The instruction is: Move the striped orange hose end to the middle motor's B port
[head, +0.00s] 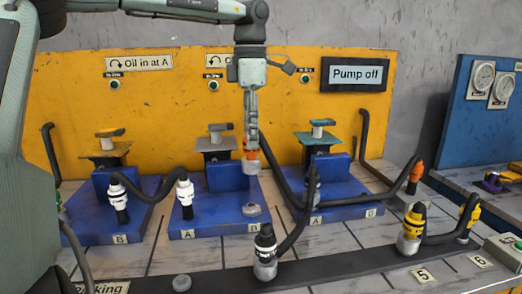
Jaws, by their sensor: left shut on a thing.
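My left gripper (250,120) points down over the middle motor's blue base and is shut on an orange hose end (251,157). It holds this end in the air above the middle motor's B port (252,210), a bare grey fitting behind the B label (254,227). Stripes on the held end are too small to make out. A black hose runs from it down to the right. A white hose end (185,192) sits on the middle motor's A port. My right gripper is not in view.
A black hose end with white bands (265,240) stands on the front strip, its hose rising towards the right motor. Yellow hose ends (412,220) stand at the front right. A white end (119,198) is on the left motor. The panel display (356,75) reads "Pump off".

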